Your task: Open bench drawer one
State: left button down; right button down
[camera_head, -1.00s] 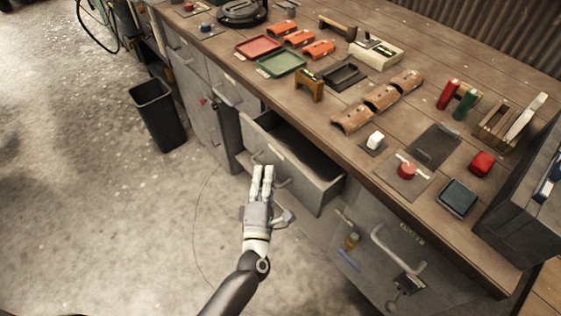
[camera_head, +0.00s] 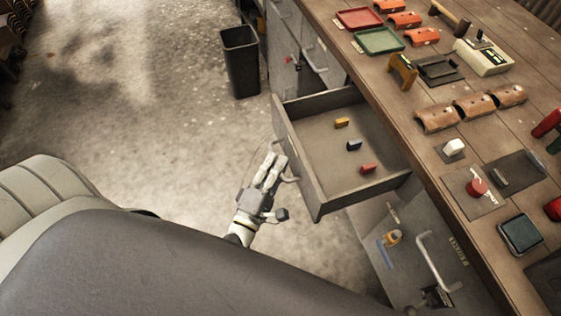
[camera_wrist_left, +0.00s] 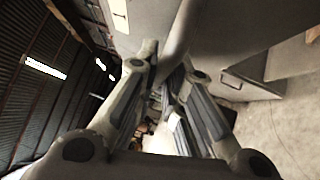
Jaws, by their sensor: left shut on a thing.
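The grey bench drawer (camera_head: 322,160) stands well open from the bench in the head view. A yellow block (camera_head: 342,123), a blue block (camera_head: 354,145) and a red block (camera_head: 369,169) lie inside it. My left gripper (camera_head: 273,166) is at the drawer's front and is shut on the drawer handle (camera_head: 291,179), which its fingers partly hide. My right gripper is not in view.
The wooden bench top (camera_head: 400,130) carries trays, copper-coloured half pipes (camera_head: 474,107) and a red button (camera_head: 477,187). Below the drawer is a cabinet front with a pale handle (camera_head: 432,262). A black bin (camera_head: 240,62) stands on the floor. Floor left of the drawer is clear.

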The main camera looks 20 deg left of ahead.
pick_arm(q)
jog(key=c, duration=1.5)
grip_release()
jog(key=shift+s, duration=0.15)
jog(key=s, duration=0.4)
jog(key=s+f, duration=0.1)
jog(key=s, duration=0.6)
jog(key=shift+s+f, duration=0.35)
